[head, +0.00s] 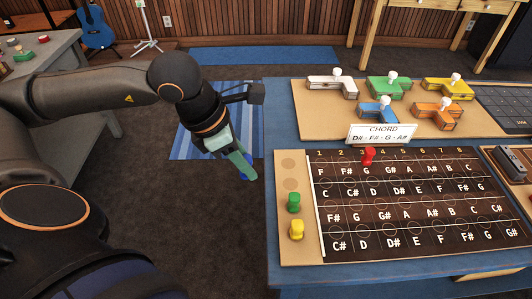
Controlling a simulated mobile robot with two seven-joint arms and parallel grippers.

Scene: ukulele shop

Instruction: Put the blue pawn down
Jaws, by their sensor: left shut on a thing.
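My left gripper (246,172) is shut on the blue pawn (247,178), of which only a small blue part shows at the fingertips. In the picture it is left of the blue table (272,115), against the dark floor and striped rug. The fretboard (405,205) lies on the table, with lettered spots in rows under numbers. A red pawn (368,156) stands in its top row near G. A green pawn (294,202) and a yellow pawn (297,230) stand on the tan strip at its left, below two empty round spots. My right gripper is not in view.
A dark pad (505,105) and a small device (508,165) lie at the right.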

